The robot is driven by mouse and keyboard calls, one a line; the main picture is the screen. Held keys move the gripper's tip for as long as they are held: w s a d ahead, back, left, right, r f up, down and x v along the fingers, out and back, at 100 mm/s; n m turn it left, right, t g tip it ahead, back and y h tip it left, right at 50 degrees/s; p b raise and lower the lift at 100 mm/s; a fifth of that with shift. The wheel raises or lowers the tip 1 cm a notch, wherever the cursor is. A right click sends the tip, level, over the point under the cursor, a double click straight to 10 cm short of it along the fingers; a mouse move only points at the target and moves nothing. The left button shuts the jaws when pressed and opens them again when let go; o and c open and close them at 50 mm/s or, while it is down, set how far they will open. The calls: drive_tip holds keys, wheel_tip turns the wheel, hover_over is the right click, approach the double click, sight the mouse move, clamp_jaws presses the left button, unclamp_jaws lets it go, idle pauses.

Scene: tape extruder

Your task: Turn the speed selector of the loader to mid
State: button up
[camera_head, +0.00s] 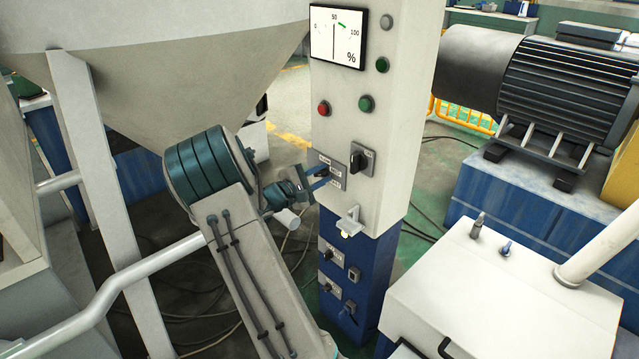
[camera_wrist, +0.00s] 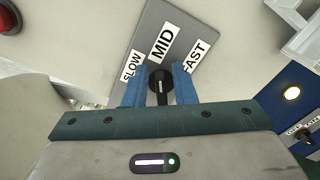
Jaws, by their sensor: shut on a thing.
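The speed selector is a black knob (camera_wrist: 160,80) with a white line, on a grey plate (camera_wrist: 184,28) labelled SLOW, MID and FAST in the wrist view. The line runs nearly upright in that picture, roughly toward MID; its exact setting is hard to tell. My gripper (camera_wrist: 160,88) has its blue fingers on both sides of the knob and is shut on it. In the head view, my gripper (camera_head: 318,181) reaches the plate (camera_head: 340,168) on the white column from the left, and its fingers hide part of the knob.
A second black switch (camera_head: 357,158) sits just right of the plate. A red button (camera_head: 323,108) and green button (camera_head: 366,103) are above, under a percent gauge (camera_head: 337,36) with its needle near 50. A white bracket (camera_head: 348,222) juts out below. A large hopper (camera_head: 150,80) stands left.

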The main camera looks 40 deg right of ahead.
drive_tip(key=shift+f, duration=0.1)
idle(0.3)
drive_tip(key=o, duration=0.7)
drive_tip(key=s+a, duration=0.1)
drive_tip(key=a, duration=1.2)
drive_tip(key=shift+a+p, duration=0.3)
drive_tip(key=shift+a, duration=0.1)
drive_tip(key=shift+s, duration=0.1)
